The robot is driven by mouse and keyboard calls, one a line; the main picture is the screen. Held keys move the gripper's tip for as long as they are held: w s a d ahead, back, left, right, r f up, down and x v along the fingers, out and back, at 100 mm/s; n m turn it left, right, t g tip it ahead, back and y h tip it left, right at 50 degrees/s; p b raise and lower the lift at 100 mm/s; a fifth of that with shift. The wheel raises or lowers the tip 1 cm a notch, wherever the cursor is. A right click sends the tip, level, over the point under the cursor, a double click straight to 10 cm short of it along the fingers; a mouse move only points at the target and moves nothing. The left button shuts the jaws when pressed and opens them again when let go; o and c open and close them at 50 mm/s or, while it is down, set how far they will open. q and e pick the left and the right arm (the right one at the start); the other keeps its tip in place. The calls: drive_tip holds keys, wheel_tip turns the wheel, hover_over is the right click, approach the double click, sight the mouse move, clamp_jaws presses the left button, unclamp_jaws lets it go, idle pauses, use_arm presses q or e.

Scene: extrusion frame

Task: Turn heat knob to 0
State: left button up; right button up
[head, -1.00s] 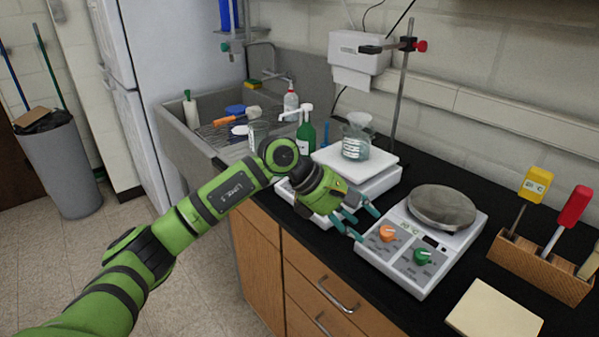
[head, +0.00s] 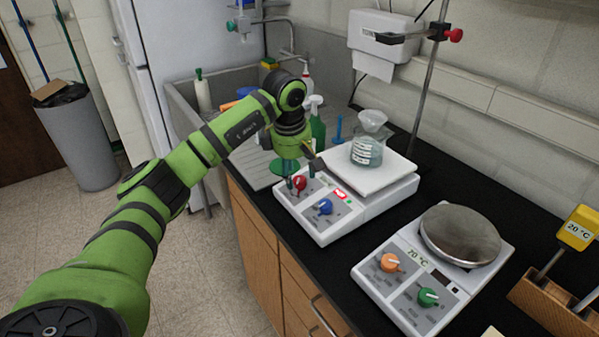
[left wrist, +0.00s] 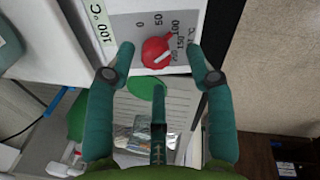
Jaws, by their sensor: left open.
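The red heat knob (head: 299,183) is on the front panel of the left hot plate (head: 375,205), beside a blue knob (head: 323,207). In the left wrist view the red knob (left wrist: 156,50) sits on a dial marked 0, 50, 100, 150 and 200. My left gripper (head: 299,178) is over the red knob, open. In the left wrist view its teal fingers (left wrist: 158,58) stand on either side of the knob, apart from it. A label (left wrist: 99,22) reads 100 °C. My right gripper is not in view.
A glass flask (head: 367,151) stands on the left hot plate. A second device (head: 375,285) with orange and green knobs and a round metal plate stands to its right. A sink (head: 185,105) and a green spray bottle (head: 318,130) are behind my gripper. Black counter lies between the devices.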

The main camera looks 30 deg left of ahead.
use_arm(q)
drive_tip(key=shift+w+f, duration=0.25)
drive_tip(key=shift+f, duration=0.3)
drive_tip(key=shift+w+f, duration=0.2)
drive_tip(key=shift+f, duration=0.6)
clamp_jaws()
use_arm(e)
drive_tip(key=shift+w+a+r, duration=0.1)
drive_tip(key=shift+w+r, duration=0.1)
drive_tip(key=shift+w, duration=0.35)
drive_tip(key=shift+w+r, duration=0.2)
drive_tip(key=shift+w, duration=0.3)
use_arm(q)
drive_tip(key=shift+n, duration=0.3)
